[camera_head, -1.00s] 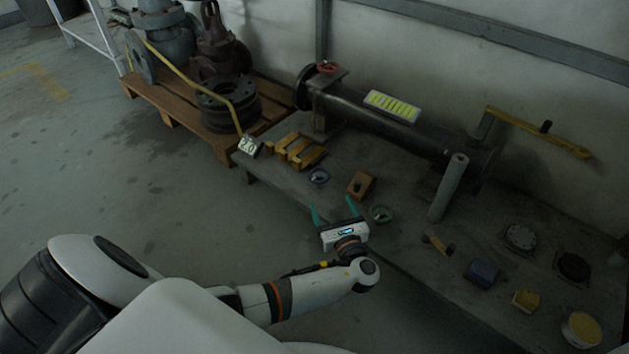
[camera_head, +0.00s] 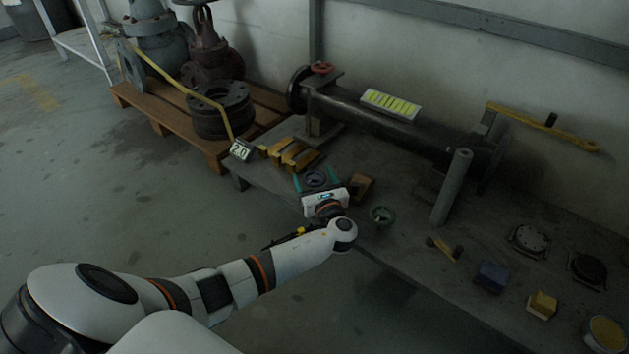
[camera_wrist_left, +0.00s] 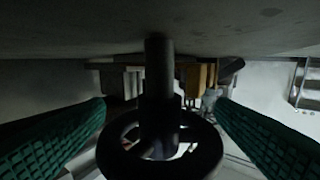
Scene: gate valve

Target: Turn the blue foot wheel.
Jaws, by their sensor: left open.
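The blue foot wheel (camera_head: 314,174) is a small dark blue ring near the front edge of the bench, in front of the yellow blocks. My left gripper (camera_head: 317,183) is open, with its teal fingers on either side of the wheel in the head view. In the left wrist view the wheel (camera_wrist_left: 160,160) looks nearly black, with a thick stem through its hub. It sits between the two spread green fingers (camera_wrist_left: 161,112), with gaps visible on both sides. The gripper body hides the wheel's near side in the head view. My right gripper is not in view.
Floor is clear at left.

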